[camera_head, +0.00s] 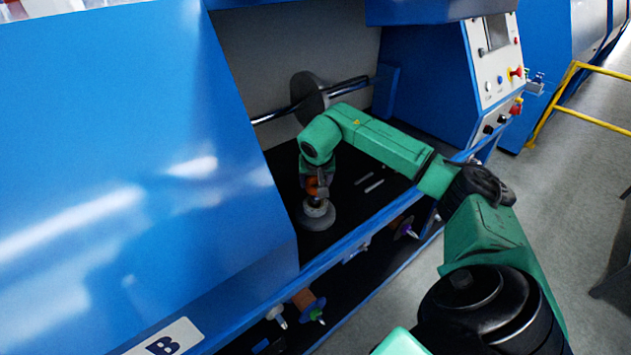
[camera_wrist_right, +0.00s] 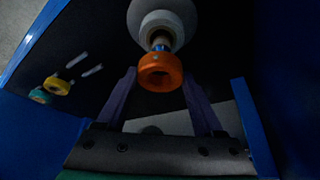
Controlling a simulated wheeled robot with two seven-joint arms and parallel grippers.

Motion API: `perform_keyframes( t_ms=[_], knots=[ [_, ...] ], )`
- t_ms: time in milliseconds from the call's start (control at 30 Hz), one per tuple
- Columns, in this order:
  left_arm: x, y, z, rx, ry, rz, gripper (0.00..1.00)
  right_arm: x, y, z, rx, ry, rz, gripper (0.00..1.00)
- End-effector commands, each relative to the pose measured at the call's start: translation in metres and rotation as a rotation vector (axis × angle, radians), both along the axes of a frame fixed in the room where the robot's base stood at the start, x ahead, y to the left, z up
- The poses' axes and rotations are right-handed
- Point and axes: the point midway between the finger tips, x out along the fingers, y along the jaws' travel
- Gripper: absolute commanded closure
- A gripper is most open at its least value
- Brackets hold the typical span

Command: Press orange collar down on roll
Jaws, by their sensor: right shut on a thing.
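The orange collar (camera_wrist_right: 160,83) is between the fingertips of my right gripper (camera_wrist_right: 160,77), which is shut on it. The collar also shows as a small orange patch at the gripper (camera_head: 312,186) in the head view, partly covered by the fingers. The pale grey roll (camera_head: 317,216) stands on the dark machine floor directly below the gripper. In the right wrist view the roll (camera_wrist_right: 148,22) lies just beyond the collar, with a short shaft (camera_wrist_right: 161,42) between them. Whether the collar touches the roll is hard to tell. My left gripper is not in view.
A grey disc (camera_head: 309,98) sits on a horizontal metal bar behind my arm. The blue machine front rail (camera_head: 370,222) runs below my forearm. Several coloured parts, including an orange one (camera_head: 304,299), hang along the lower front.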

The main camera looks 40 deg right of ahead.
Motion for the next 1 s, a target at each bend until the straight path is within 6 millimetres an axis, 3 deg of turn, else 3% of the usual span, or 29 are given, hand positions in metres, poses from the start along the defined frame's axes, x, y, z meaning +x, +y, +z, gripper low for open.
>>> perform_keyframes(
  t_ms=[1000],
  knots=[
    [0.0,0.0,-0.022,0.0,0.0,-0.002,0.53,0.0,0.0,-0.031,0.0,0.0,0.0,0.86]
  ],
)
